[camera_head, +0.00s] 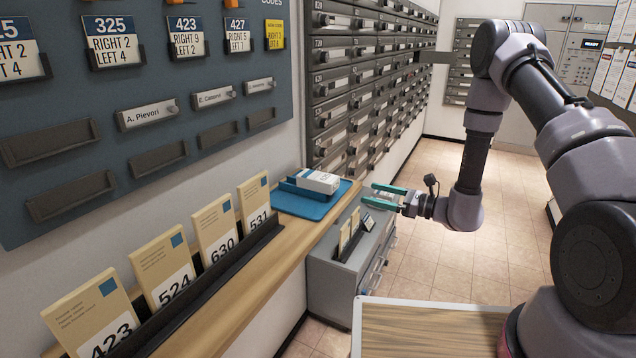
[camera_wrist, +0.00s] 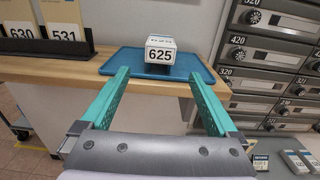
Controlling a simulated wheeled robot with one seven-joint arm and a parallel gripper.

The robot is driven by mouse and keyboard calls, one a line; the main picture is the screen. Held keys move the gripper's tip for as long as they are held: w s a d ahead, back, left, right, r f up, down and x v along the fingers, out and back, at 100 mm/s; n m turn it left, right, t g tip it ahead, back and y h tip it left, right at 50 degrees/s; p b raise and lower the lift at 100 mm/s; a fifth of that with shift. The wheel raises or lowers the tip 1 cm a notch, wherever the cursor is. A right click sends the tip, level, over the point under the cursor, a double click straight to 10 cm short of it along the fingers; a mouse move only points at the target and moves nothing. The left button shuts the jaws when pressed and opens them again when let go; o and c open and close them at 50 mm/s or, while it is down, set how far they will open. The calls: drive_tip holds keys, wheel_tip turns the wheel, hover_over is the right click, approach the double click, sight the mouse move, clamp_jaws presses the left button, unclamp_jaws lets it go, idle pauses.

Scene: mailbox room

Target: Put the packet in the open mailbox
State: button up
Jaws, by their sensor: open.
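The packet (camera_head: 318,181) is a small white box lying on a blue tray (camera_head: 300,208) at the far end of the wooden counter. In the wrist view the packet (camera_wrist: 160,49) faces me with the number 625, on the tray (camera_wrist: 126,62). My gripper (camera_head: 384,196) is open and empty, to the right of the tray. In the wrist view the teal fingers of my gripper (camera_wrist: 158,82) spread toward the packet, which lies beyond the tips and between them. A wall of grey mailboxes (camera_head: 360,80) stands behind; I cannot make out an open one.
Numbered cream packets (camera_head: 215,228) stand in a dark rack along the counter (camera_head: 240,290). A grey cabinet (camera_head: 335,276) with more cards stands below my gripper. A wooden-topped surface (camera_head: 430,330) is at the front. Tiled floor (camera_head: 480,275) is clear beyond.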

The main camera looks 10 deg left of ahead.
sight(336, 184)
drive_tip(key=shift+f+x, duration=0.2)
drive_tip(key=shift+x, duration=6.25)
drive_tip(key=c, duration=1.1)
drive_tip(key=shift+c, duration=0.2)
drive_tip(key=shift+r, duration=0.2)
drive_tip(key=shift+r, duration=1.75)
drive_tip(key=v, duration=0.8)
